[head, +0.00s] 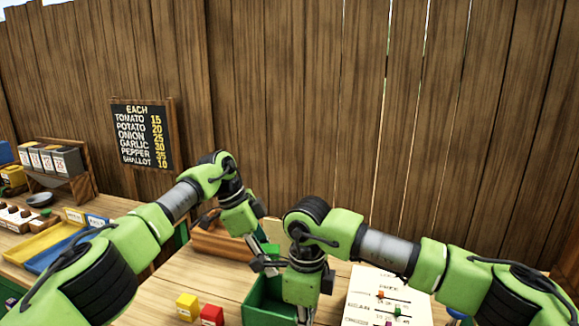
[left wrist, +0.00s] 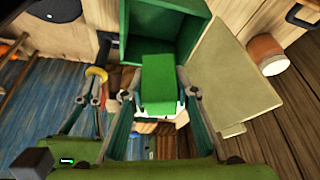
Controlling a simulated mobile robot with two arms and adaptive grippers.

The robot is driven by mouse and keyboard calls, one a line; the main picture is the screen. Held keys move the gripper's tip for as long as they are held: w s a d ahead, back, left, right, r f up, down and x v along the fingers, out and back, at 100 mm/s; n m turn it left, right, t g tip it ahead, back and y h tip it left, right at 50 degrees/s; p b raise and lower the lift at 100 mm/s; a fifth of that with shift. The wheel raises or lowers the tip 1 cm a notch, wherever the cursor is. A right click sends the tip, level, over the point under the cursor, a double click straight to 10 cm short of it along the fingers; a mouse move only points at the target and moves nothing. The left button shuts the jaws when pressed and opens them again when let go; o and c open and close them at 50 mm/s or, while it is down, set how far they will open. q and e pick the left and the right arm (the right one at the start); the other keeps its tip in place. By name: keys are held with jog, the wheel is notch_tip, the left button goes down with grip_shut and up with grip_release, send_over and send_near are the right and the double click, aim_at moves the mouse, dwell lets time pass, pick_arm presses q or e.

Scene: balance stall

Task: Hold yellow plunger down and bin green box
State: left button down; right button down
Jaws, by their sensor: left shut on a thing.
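My left gripper (head: 265,264) is shut on the green box (left wrist: 160,88). In the left wrist view the box sits between the two fingertips, with a white patch at its lower end. The green bin (head: 262,310) stands on the table just below the left gripper in the head view; its open inside (left wrist: 165,32) shows beyond the box in the wrist view. My right gripper (head: 304,316) points down beside the bin, its tips cut off by the frame. A small yellow and red thing (left wrist: 97,73) shows by gripper-like fingers; I cannot tell if it is the yellow plunger.
A yellow block (head: 187,306) and a red block (head: 211,315) stand left of the bin. A white printed sheet (head: 385,298) with coloured markers is at the right. A price board (head: 143,135) hangs at the back left. Trays (head: 45,243) lie on the left counter.

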pick_arm(q)
notch_tip(320, 180, down, 6)
jog(key=shift+r, duration=0.15)
dwell(0.3)
jog(key=c, duration=1.6)
grip_release()
jog(key=shift+o, duration=0.2)
jog(key=v, duration=1.2)
